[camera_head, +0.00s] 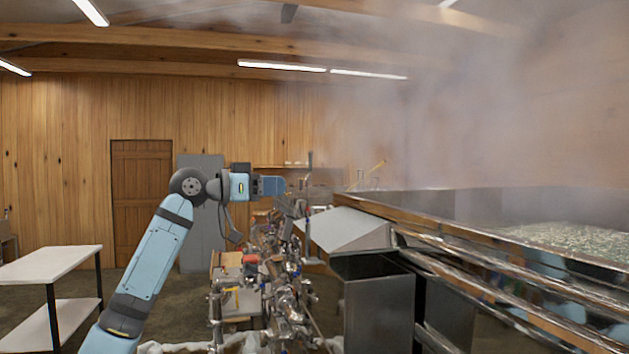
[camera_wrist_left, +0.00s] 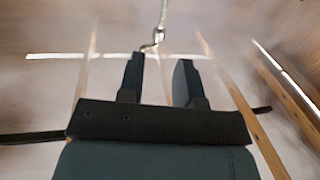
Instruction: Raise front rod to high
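My left gripper (camera_head: 298,190) is raised over the pipework in front of the evaporator, seen small and side-on in the head view. In the left wrist view its two dark fingers (camera_wrist_left: 160,62) stand apart with nothing between them. A thin metal rod with a bent lower end (camera_wrist_left: 158,28) hangs just beyond the fingertips, in line with the left finger and the gap. Whether it touches that finger I cannot tell. I cannot tell for sure that it is the front rod. My right gripper is not in view.
The steaming evaporator pan (camera_head: 470,232) fills the right side, with a slanted metal hood (camera_head: 345,228) at its near end. Crowded pipes and valves (camera_head: 285,295) stand below my left gripper. A white table (camera_head: 50,264) is at left. Steam blurs the upper right.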

